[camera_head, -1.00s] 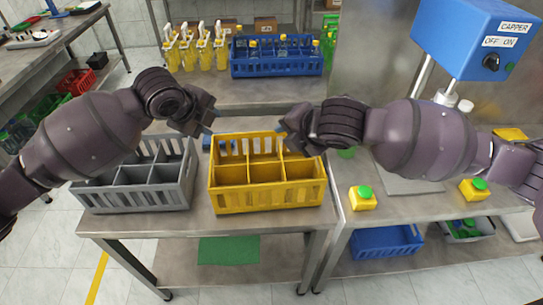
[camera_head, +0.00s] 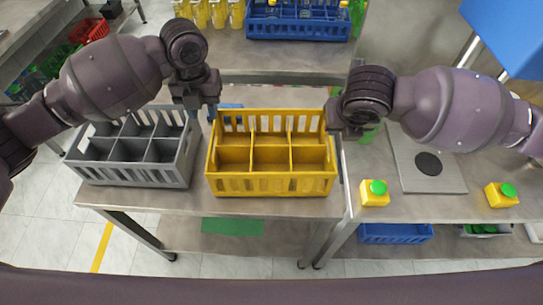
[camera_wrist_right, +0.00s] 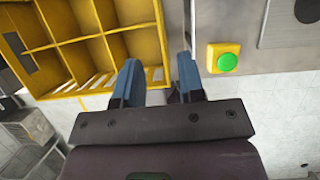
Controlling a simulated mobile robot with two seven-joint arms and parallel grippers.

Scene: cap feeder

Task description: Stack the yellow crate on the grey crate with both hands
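The yellow crate (camera_head: 272,186) stands upright and empty on the middle table, its compartments open to the top. The grey crate (camera_head: 135,176) stands to its left on the same table, also empty, with a narrow gap between them. My left gripper (camera_head: 202,108) is open at the yellow crate's back left corner, above the gap. My right gripper (camera_head: 347,130) is at the yellow crate's right side. In the right wrist view, the blue fingers of my right gripper (camera_wrist_right: 158,84) are apart, near the yellow crate's side wall (camera_wrist_right: 142,42); contact is unclear.
A blue crate with bottles (camera_head: 300,30) and yellow pump bottles (camera_head: 215,14) stand on the back table. Yellow boxes with green buttons (camera_head: 374,193) sit on the right bench, beside a metal plate (camera_head: 427,178). A blue bin (camera_head: 395,233) is below.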

